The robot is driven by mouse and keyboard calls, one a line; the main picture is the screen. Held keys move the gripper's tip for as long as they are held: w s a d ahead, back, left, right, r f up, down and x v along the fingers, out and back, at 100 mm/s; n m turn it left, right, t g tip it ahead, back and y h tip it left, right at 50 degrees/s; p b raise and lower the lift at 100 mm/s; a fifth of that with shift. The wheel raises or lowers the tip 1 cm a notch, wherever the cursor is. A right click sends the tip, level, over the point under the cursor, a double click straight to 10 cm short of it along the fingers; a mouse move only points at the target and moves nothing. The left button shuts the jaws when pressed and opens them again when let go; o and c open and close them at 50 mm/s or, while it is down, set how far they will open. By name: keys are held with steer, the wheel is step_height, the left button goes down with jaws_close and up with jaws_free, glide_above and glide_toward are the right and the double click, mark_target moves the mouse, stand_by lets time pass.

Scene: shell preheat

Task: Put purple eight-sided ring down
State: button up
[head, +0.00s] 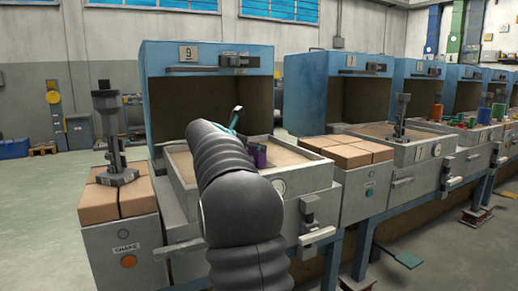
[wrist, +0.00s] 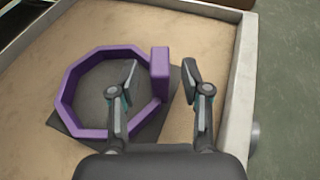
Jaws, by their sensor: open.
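The purple eight-sided ring (wrist: 64,85) lies on a dark square plate (wrist: 148,130) in the sand-filled tray (wrist: 243,70), in the wrist view. An upright purple block (wrist: 160,72) stands at its right side. My gripper (wrist: 160,82) is open, its fingertips on either side of this block, with a clear gap at the right finger. The left finger reaches over the ring's inside. Whether the left finger touches the block cannot be told. In the head view, a small purple part (head: 259,156) shows beyond my arm, which hides most of the ring.
The tray sits before a blue open-fronted hood (head: 208,52) marked 9. Brown blocks (head: 118,196) with a grey stand (head: 110,130) are at left; more brown blocks (head: 345,150) are at right. Further stations run to the right. Bare sand lies around the plate.

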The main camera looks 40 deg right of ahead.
steer(key=v, duration=0.9)
steer(key=shift+p, duration=0.45)
steer(key=s+a+f+m+t+y, duration=0.1)
steer(key=s+a+f+m+y, duration=0.3)
steer(key=s+a, duration=0.6)
steer(key=s+a+f+m+t+y, duration=0.1)
steer(key=s+a+f+m+y, duration=0.4)
steer(key=s+a+f+m, duration=0.4)
steer(key=s+a+f+m+t+y, duration=0.1)
steer(key=s+a+f+m+y, duration=0.3)
steer(key=s+a+f, duration=0.5)
steer(key=s+a+m, duration=0.2)
steer(key=s+a, duration=0.2)
steer(key=a, duration=0.1)
steer(key=shift+f+m+y, duration=0.35)
steer(key=shift+m+y, duration=0.05)
steer(key=shift+s, duration=0.1)
